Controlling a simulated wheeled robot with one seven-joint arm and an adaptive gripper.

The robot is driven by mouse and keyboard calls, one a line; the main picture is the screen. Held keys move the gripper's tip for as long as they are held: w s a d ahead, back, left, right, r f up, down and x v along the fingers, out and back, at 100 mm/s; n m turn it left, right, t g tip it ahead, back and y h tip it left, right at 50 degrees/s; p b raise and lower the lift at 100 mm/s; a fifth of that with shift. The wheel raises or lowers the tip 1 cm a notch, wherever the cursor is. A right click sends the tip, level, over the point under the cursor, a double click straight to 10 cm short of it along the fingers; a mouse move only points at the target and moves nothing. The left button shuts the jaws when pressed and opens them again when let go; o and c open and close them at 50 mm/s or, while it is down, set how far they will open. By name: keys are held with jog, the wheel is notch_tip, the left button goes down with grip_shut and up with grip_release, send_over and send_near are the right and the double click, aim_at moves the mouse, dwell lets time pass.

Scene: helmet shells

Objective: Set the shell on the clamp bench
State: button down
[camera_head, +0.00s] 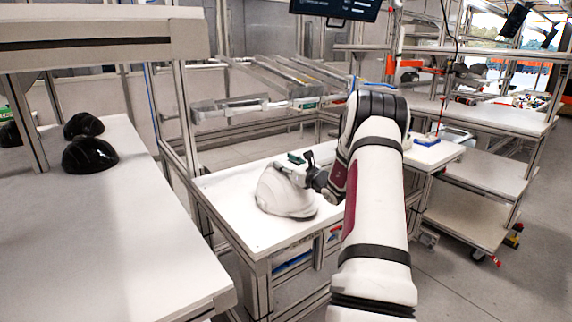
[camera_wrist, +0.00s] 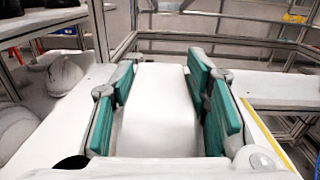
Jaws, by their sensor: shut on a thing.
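A white helmet shell (camera_head: 283,196) is at the middle of the head view, over the white bench top (camera_head: 235,222). My gripper (camera_head: 298,168) is shut on its upper edge, from the right. I cannot tell whether the shell's underside touches the bench. In the wrist view, the teal finger pads of my gripper (camera_wrist: 164,98) stand on both sides of a smooth white surface (camera_wrist: 157,105), the held shell. Its lower part is hidden there. I cannot pick out a clamp on the bench.
Dark shells (camera_head: 90,154) stand on the long white table (camera_head: 110,220) at left. In the wrist view, a white shell (camera_wrist: 63,76) and another pale rounded shape (camera_wrist: 14,128) lie at left. A metal rack post stands between table and bench. Sloped rails (camera_head: 285,80) are behind.

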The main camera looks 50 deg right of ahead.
jog(key=c, duration=0.9)
grip_release()
jog(key=shift+f, duration=0.1)
